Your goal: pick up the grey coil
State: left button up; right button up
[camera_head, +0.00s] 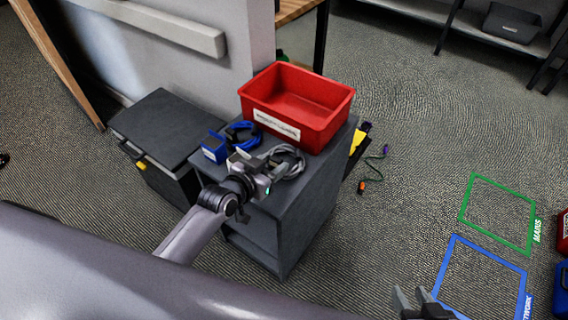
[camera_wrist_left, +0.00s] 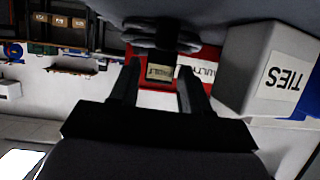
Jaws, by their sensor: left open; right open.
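The grey coil (camera_head: 290,159) lies on the top of the grey cabinet (camera_head: 312,213), in front of the red bin (camera_head: 322,123). My left gripper (camera_head: 258,167) is at the coil's near left side, low over the cabinet top, and hides part of it. In the left wrist view, the open fingers (camera_wrist_left: 159,68) point toward the grey coil (camera_wrist_left: 163,38), which crosses ahead of their tips. Nothing shows held between them. I cannot tell whether a finger touches the coil. My right gripper (camera_head: 412,294) is open and empty at the bottom edge, far from the coil.
A blue coil (camera_head: 241,135) and a small blue box (camera_head: 214,147) sit left of the grey coil. A box labelled TIES (camera_wrist_left: 262,75) is close beside the fingers in the wrist view. A green cable (camera_head: 376,166) lies on the floor near the green (camera_head: 498,235) and blue (camera_head: 483,246) floor squares.

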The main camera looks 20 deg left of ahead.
pick_arm(q)
jog(key=shift+w+d+f, duration=0.1)
jog(key=shift+w+f, duration=0.05)
jog(key=shift+w, duration=0.2)
grip_shut()
